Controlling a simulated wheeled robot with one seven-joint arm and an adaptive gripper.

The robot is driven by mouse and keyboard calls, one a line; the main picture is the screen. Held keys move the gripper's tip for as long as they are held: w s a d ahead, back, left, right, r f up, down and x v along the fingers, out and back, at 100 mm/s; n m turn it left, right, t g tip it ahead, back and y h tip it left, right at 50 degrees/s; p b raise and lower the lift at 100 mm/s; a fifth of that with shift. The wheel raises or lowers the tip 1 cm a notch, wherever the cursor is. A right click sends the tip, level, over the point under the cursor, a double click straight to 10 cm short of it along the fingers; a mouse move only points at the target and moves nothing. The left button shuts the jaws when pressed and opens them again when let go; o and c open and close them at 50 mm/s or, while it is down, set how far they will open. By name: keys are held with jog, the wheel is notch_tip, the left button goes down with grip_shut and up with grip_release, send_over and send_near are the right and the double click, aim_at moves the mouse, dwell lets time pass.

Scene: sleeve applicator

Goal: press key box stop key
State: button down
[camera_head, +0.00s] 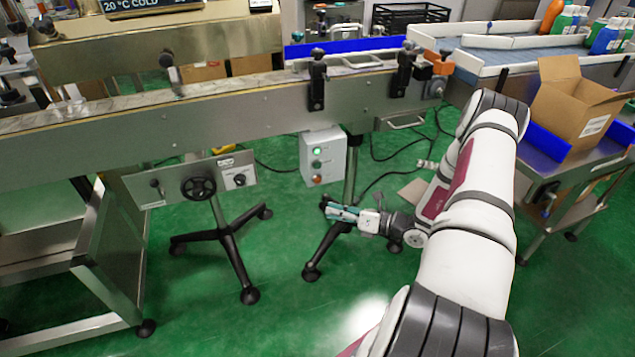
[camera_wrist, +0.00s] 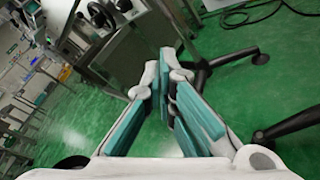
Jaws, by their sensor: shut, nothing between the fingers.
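The key box (camera_head: 323,157) is a light grey box below the conveyor, beside a support leg, in the head view. Its front has a lit green key (camera_head: 317,151), a darker key (camera_head: 317,165) under it and an orange-red key (camera_head: 318,179) at the bottom. Labels are too small to read. My gripper (camera_head: 328,210) is below the box in the picture, apart from it, with its fingers pointing left. In the wrist view, the teal-padded fingers (camera_wrist: 166,58) are shut with nothing held. I cannot clearly make out the key box there.
The conveyor (camera_head: 190,125) runs above the box. A black-footed stand (camera_head: 228,225) and a handwheel (camera_head: 198,188) are to the left. A cardboard box (camera_head: 575,105) sits on a table at right. Green floor is open in front.

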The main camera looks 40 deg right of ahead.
jog(key=w+d+b, duration=0.2)
jog(key=w+b, duration=0.1)
jog(key=w, duration=0.5)
jog(key=shift+w+d, duration=0.15)
jog(key=shift+d, duration=0.05)
jog(key=shift+w+b, duration=0.15)
jog(key=shift+b, duration=0.15)
dwell(1.1)
jog(key=shift+w+d, duration=0.15)
jog(key=shift+w, duration=0.1)
jog(key=shift+w+d+b, duration=0.1)
jog(key=shift+w+b, duration=0.25)
jog(key=shift+w, duration=0.1)
dwell(0.7)
jog(key=shift+s, duration=0.15)
jog(key=shift+s+a+p, duration=0.25)
jog(key=shift+s+p, duration=0.15)
jog(key=shift+s, duration=0.3)
jog(key=shift+s+a+p, duration=0.25)
jog(key=shift+s+p, duration=0.1)
jog(key=shift+s, duration=0.45)
jog(key=shift+s+a+p, duration=0.2)
jog(key=shift+s+p, duration=0.15)
jog(key=shift+s, duration=0.45)
jog(key=shift+s+a+p, duration=0.25)
jog(key=shift+s+p, duration=0.1)
jog(key=shift+s, duration=0.45)
